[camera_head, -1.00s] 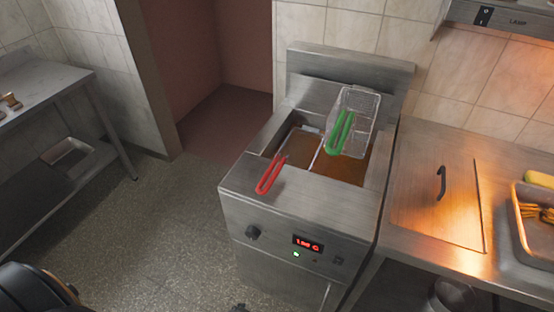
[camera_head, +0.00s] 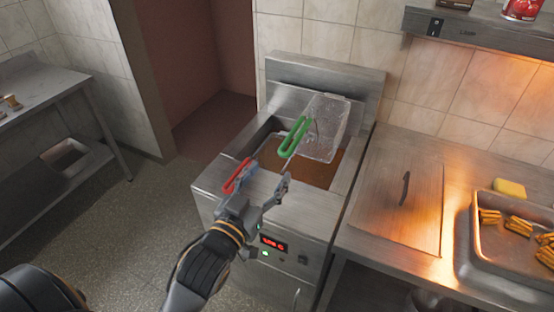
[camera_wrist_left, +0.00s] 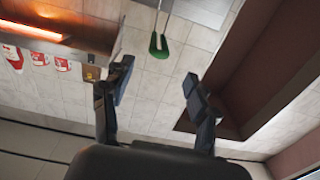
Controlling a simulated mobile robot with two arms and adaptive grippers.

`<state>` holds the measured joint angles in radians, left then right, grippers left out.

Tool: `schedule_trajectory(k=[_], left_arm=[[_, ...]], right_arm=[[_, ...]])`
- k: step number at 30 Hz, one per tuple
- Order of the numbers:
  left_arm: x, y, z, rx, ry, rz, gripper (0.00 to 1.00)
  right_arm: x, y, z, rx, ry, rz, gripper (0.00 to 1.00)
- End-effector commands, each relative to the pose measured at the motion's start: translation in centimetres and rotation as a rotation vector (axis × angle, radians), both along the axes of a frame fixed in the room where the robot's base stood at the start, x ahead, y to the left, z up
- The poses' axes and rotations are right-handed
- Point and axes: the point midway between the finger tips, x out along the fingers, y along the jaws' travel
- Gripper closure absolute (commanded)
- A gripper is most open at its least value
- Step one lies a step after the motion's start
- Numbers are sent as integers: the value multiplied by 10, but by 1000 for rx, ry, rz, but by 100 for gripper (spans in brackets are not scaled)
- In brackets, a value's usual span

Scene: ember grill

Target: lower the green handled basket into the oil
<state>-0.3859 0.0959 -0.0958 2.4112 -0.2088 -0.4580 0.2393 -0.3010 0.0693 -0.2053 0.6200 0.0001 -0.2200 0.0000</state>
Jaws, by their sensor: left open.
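The green-handled basket (camera_head: 328,130) is a wire basket at the back right of the fryer, raised above the brown oil (camera_head: 312,170). Its green handle (camera_head: 295,137) points toward the front. In the left wrist view the green handle (camera_wrist_left: 159,46) shows ahead of the fingers, near the middle of the gap. My left gripper (camera_head: 266,176) is open and empty, short of the green handle and over the fryer's front. Its spread fingers also show in the left wrist view (camera_wrist_left: 157,78). My right gripper is not in view.
A red handle (camera_head: 237,176) lies at the fryer's front left, close to my left gripper. The steel fryer (camera_head: 215,190) has a lit display. To its right are a lidded counter (camera_head: 400,205) and a tray (camera_head: 480,255) of fried food. A shelf (camera_head: 480,38) hangs above.

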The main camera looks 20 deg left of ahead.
Motion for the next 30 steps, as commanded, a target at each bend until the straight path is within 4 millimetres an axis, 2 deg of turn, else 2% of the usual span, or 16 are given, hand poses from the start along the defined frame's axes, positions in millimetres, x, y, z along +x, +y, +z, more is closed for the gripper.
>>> schedule_trajectory(k=[9, 18, 24, 30], left_arm=[[58, -2, 3, 0, 1, -1, 41], [111, -4, 2, 0, 2, -1, 41], [127, -5, 1, -1, 1, -1, 41], [131, -5, -1, -1, 3, -1, 41]], right_arm=[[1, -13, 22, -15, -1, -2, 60], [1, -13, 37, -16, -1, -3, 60], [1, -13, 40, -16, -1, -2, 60], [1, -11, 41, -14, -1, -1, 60]])
